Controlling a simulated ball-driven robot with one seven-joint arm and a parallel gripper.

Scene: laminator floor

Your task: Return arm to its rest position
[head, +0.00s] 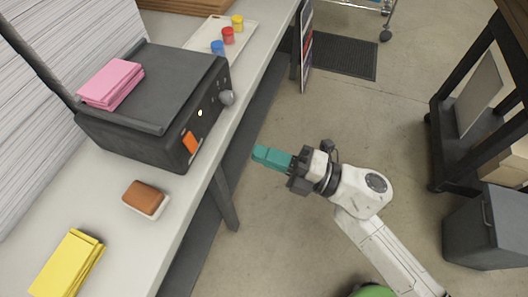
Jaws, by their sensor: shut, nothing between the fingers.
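My gripper (272,157), with teal fingers, shows in the head view to the right of the table. Its fingers are closed together and point left toward the table edge, over the floor. Nothing is held in it. My white arm extends from the lower right up to the gripper and is bent at the elbow.
The long table (185,194) carries a black laminator (165,85) with pink sheets (111,84) on top, an orange-brown block (144,196), yellow sheets (68,264) and a tray (205,37) of small jars. A dark shelf (440,140) and grey bin (485,230) stand right; floor between is clear.

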